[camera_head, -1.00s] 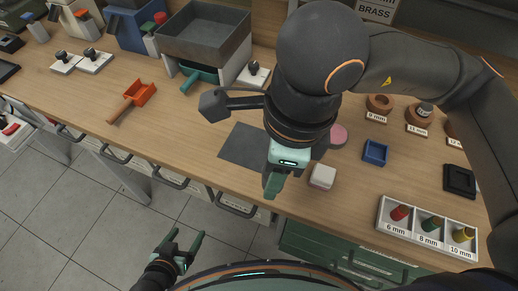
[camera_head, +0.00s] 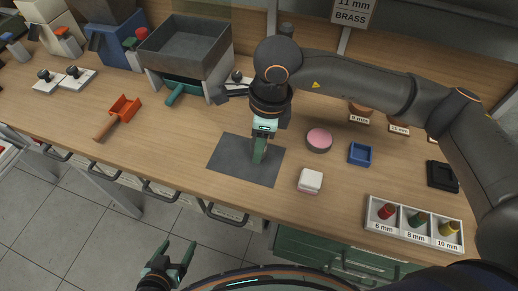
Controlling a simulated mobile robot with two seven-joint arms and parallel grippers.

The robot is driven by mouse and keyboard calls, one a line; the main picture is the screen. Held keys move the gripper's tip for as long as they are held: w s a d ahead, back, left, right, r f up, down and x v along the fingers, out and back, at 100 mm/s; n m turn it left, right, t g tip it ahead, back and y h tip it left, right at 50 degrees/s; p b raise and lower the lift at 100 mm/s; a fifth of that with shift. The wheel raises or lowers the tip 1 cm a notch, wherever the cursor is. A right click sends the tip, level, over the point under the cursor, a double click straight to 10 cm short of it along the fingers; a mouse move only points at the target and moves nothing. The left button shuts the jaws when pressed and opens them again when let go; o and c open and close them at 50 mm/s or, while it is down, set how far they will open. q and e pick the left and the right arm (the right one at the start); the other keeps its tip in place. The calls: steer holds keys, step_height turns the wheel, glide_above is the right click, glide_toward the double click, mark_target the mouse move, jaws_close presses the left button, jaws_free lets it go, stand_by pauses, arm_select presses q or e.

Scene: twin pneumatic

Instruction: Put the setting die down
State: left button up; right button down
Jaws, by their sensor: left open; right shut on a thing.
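My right gripper (camera_head: 259,156) points down over the dark grey mat (camera_head: 225,178) on the wooden bench. Its green fingers are shut, and what they hold is mostly hidden behind them; I cannot make out the setting die clearly or tell whether it touches the mat. My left gripper (camera_head: 176,256) is open and empty, low in the view in front of the bench, away from the mat.
A pink-topped round pad (camera_head: 319,138), a white block (camera_head: 310,178) and a blue tray (camera_head: 360,154) stand right of the mat. A white sorting tray (camera_head: 388,226) is at front right. An orange scoop (camera_head: 124,108) lies left. A grey bin (camera_head: 185,50) stands behind.

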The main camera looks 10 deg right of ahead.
steer(key=shift+w+f, duration=0.15)
steer(key=shift+f, duration=0.8)
steer(key=shift+w+f, duration=0.15)
steer(key=shift+f, duration=0.8)
steer(key=shift+f, duration=0.1)
steer(key=shift+f, duration=0.15)
steer(key=shift+c, duration=2.3)
jaws_free()
steer(key=shift+d, duration=0.1)
steer(key=r, duration=0.4)
steer(key=d+r, duration=0.1)
steer(key=r, duration=0.7)
steer(key=shift+s+d+r, duration=0.2)
steer(key=shift+s, duration=0.05)
